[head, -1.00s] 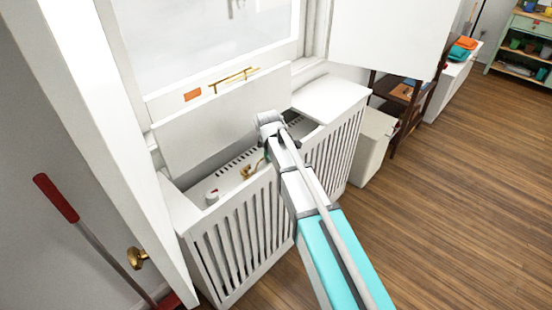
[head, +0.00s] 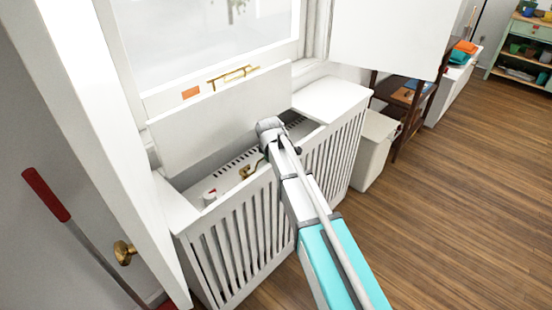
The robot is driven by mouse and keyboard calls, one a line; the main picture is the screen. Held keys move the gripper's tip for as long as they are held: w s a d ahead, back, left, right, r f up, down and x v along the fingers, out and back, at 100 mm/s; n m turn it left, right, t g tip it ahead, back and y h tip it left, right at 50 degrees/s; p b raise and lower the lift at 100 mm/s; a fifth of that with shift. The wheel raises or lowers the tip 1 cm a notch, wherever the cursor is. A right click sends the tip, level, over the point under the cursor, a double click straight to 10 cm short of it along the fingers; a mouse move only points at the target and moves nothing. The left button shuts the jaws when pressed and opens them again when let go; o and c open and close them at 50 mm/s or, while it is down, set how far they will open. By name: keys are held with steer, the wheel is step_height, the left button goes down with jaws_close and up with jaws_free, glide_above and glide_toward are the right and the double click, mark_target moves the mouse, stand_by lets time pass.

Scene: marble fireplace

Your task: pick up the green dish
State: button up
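I cannot pick out a green dish for certain. Small pots and dishes, some greenish, stand on the pale green shelf unit (head: 500,55) at the far top right, too small to tell apart. My arm reaches up from the bottom of the head view to the radiator cover. Its grey wrist end (head: 270,127) is over the cover's open top, in front of the raised panel. The fingers of my gripper are not distinguishable, so whether it is open or holds anything cannot be told.
The white slatted radiator cover (head: 240,240) has its panel (head: 215,115) raised. A white door (head: 95,130) with a brass knob and a red-handled tool (head: 46,195) are at left. A white bin (head: 374,150) and dark shelf (head: 410,115) stand right. Wood floor (head: 460,210) is clear.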

steer(key=shift+c, duration=0.2)
jaws_close()
steer(key=shift+r, duration=0.15)
step_height(320, 180, up, 10)
steer(key=p, duration=1)
stand_by(0.8)
